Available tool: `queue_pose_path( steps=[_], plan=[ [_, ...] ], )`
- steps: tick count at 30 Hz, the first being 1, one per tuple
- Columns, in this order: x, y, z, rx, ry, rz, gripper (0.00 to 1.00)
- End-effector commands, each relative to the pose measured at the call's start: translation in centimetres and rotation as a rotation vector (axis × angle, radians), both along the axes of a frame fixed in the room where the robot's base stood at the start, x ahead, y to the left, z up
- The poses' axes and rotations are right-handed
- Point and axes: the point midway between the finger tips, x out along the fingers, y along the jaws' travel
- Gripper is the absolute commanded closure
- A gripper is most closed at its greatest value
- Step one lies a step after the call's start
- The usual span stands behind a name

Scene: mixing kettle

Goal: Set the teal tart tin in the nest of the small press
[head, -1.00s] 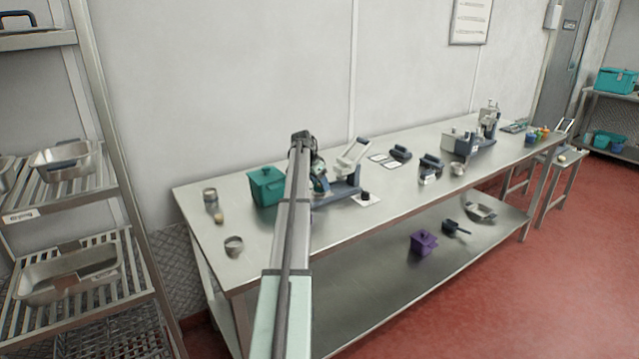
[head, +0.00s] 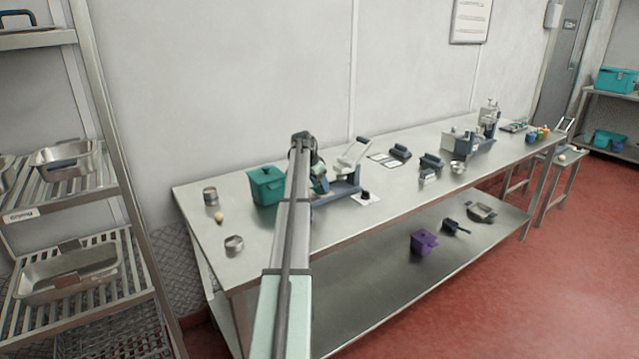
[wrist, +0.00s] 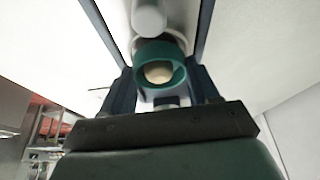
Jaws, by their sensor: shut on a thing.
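The teal tart tin (wrist: 141,76) shows in the wrist view as a teal ring with a pale, rounded filling inside. My gripper (wrist: 163,80) is shut on it, with a dark finger on each side. The small press (head: 352,184) stands on the table in the head view, with a dark blue base and a pale raised lever. My gripper is just left of the press, mostly hidden behind my own arm. A white cylinder (wrist: 149,18) is close beyond the tin in the wrist view. I cannot tell whether the tin touches the nest, which is not clearly seen.
A teal lidded box (head: 266,187) stands left of my arm. A metal can (head: 210,196), a small tan piece (head: 219,217) and a metal cup (head: 234,244) are at the left end.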

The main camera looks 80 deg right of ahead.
Motion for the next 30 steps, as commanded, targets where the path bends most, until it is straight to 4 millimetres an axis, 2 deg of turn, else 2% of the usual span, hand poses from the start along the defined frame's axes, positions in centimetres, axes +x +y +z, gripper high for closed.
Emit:
queue_pose_path(
  steps=[30],
  plan=[
    [0.0, 0.0, -0.78, 0.0, 0.0, 0.0, 0.69]
  ],
)
